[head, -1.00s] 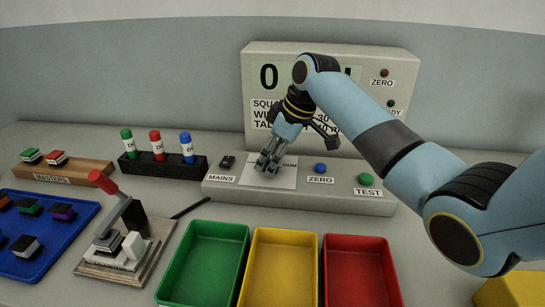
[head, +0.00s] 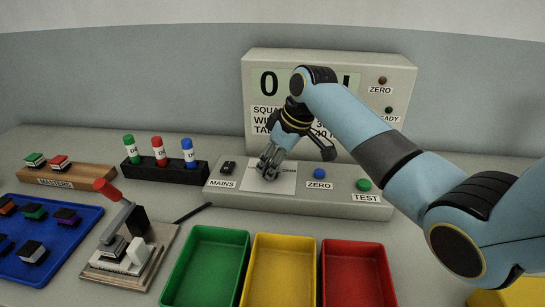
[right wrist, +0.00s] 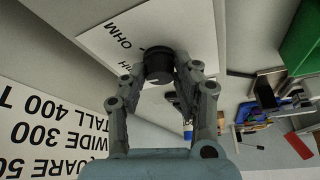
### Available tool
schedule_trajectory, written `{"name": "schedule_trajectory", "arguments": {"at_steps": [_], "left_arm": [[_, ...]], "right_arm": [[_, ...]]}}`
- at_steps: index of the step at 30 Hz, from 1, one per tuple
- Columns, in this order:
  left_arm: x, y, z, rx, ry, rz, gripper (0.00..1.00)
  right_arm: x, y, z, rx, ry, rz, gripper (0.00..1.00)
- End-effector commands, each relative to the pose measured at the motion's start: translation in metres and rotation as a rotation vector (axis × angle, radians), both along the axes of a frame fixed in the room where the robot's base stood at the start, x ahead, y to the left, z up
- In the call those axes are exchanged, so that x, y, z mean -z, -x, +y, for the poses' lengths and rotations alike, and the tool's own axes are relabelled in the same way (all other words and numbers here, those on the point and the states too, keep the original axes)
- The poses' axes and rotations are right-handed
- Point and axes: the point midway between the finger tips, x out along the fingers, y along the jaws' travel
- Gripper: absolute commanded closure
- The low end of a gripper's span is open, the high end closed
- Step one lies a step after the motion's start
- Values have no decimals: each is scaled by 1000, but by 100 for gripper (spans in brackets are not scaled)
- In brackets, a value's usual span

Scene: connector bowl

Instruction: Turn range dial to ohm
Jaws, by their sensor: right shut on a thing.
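The range dial (right wrist: 158,62) is a dark round knob on a white plate (right wrist: 95,42) in the right wrist view. The OHM label (right wrist: 125,34) is printed on the plate beside it, with another label partly hidden near the knob. My right gripper (right wrist: 161,74) has its fingers on both sides of the knob and is shut on it. In the head view my right gripper (head: 267,172) is down on the white plate of the console (head: 300,198) and hides the dial. I cannot make out where the dial points. My left gripper is not in view.
The MAINS switch (head: 228,167) is left of the plate; the blue ZERO button (head: 319,174) and green TEST button (head: 364,185) are right of it. A display panel (head: 400,140) stands behind. Green (head: 205,232), yellow (head: 284,240) and red (head: 350,247) trays lie in front.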

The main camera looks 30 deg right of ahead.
Motion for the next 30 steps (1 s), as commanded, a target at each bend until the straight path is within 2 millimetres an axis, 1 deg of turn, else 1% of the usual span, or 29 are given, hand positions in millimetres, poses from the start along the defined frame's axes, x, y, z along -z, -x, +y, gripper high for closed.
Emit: {"name": "schedule_trajectory", "arguments": {"at_steps": [1, 6, 15, 21, 30], "left_arm": [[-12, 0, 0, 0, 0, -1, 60], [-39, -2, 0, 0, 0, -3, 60], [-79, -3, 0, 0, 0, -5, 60], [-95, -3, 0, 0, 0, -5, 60], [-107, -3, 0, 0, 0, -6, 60]], "right_arm": [[-5, 1, 1, 30, -1, 2, 100], [-7, 1, 2, 172, -1, 2, 100], [-6, 1, 4, 457, -1, 2, 100], [-5, 0, 5, 634, 0, 0, 100], [-2, 0, 5, 836, 0, -1, 100]]}}
